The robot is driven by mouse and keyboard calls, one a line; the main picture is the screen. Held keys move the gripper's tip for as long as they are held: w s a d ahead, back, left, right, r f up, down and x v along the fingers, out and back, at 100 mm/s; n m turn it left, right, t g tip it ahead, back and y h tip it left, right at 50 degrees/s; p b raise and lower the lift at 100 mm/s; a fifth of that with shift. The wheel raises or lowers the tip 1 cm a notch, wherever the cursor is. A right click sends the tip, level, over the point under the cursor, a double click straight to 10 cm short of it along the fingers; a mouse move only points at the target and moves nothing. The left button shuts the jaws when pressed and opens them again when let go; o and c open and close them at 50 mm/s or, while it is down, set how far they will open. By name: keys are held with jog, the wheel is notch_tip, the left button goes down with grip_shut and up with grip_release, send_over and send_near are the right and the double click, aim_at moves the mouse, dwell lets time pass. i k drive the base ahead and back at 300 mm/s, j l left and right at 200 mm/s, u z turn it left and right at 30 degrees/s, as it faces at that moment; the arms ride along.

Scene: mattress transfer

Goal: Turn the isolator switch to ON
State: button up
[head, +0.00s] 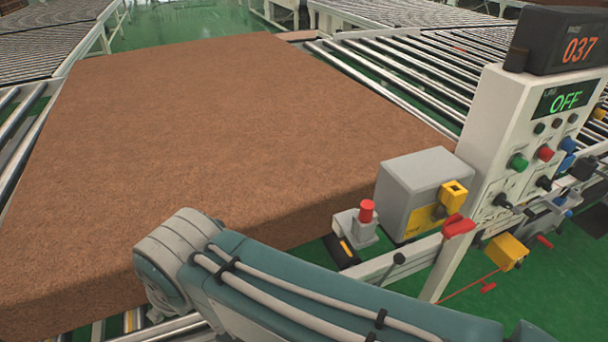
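A light grey control panel (492,137) stands at the right, with a small screen (566,101) that reads OFF in green. Its face carries green, red and blue buttons and several dark knobs, including a black knob (503,201) low on its left side. I cannot tell for sure which control is the isolator switch; no ON/OFF marking is legible on the knobs. A red handle (458,227) sticks out at the panel's lower left. My teal arm crosses the bottom of the view, and my gripper cannot be made out.
A large brown mattress (220,130) lies on the roller conveyor (405,75). Beside it stand a grey box (408,185) with a yellow block (453,196) and a red-topped post (366,212). A yellow box (506,252) hangs below the panel. Green floor (545,290) shows at right.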

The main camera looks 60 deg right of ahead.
aim_at(455, 225)
jog(key=k+l, duration=0.15)
jog(key=k, duration=0.25)
jog(key=k+l+z, duration=0.1)
jog(key=k, duration=0.3)
jog(key=k+l, duration=0.25)
jog(key=k, duration=0.15)
jog(key=k+z, duration=0.1)
jog(key=z, duration=1)
jog(key=k+z, duration=0.25)
jog(key=k+l+z, duration=0.3)
jog(key=k, duration=0.15)
